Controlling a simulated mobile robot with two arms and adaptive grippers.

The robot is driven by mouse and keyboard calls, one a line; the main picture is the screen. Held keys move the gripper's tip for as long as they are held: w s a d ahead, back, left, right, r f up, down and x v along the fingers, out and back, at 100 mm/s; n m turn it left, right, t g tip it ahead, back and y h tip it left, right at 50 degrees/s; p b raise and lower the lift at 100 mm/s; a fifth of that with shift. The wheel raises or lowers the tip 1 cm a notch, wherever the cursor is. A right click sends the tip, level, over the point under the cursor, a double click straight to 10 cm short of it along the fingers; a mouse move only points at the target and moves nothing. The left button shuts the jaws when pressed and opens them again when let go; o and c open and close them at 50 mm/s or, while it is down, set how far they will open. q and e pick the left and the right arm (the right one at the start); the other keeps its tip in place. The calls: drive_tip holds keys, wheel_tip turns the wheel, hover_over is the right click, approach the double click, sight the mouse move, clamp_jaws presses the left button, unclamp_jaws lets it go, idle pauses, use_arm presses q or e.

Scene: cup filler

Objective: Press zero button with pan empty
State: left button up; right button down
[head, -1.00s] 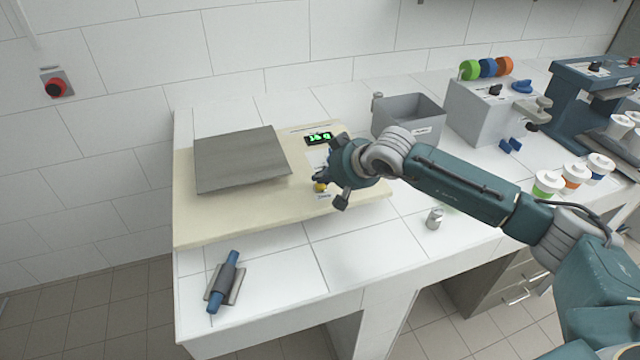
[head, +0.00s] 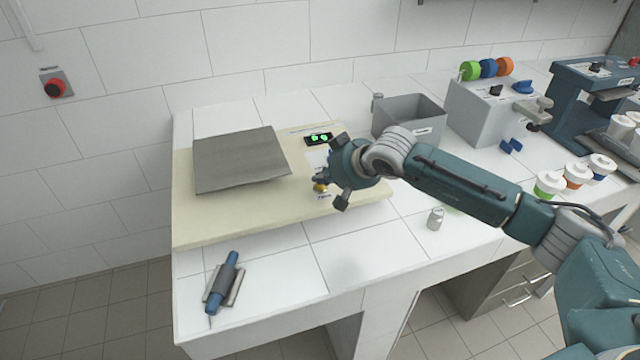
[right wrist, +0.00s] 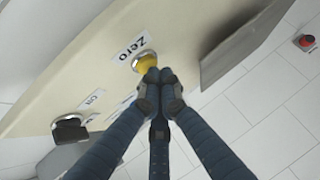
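The scale (head: 225,222) is a cream slab on the table with a grey metal pan (head: 240,160) on it. The pan is bare. Its small display (head: 319,139) shows green digits, too small to read surely. The yellow zero button (right wrist: 146,63), beside the label "Zero", has a metal rim; it also shows in the head view (head: 319,188). My right gripper (right wrist: 160,76) has its fingers together, pointing at the button. Their tips are at its lower edge and seem to touch it; how far it is pressed cannot be told. My left gripper is not in view.
A grey bin (head: 408,120) stands behind my right arm. A small metal weight (head: 435,218) stands right of the scale. A blue-handled tool (head: 223,283) lies at the front left. Lidded cups (head: 575,177) stand at right.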

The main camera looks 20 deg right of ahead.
sight(322, 186)
drive_tip(key=shift+r, duration=0.45)
drive_tip(key=shift+r, duration=0.1)
wheel_tip(322, 186, up, 6)
drive_tip(key=shift+f+p, duration=0.1)
drive_tip(key=shift+p, duration=0.85)
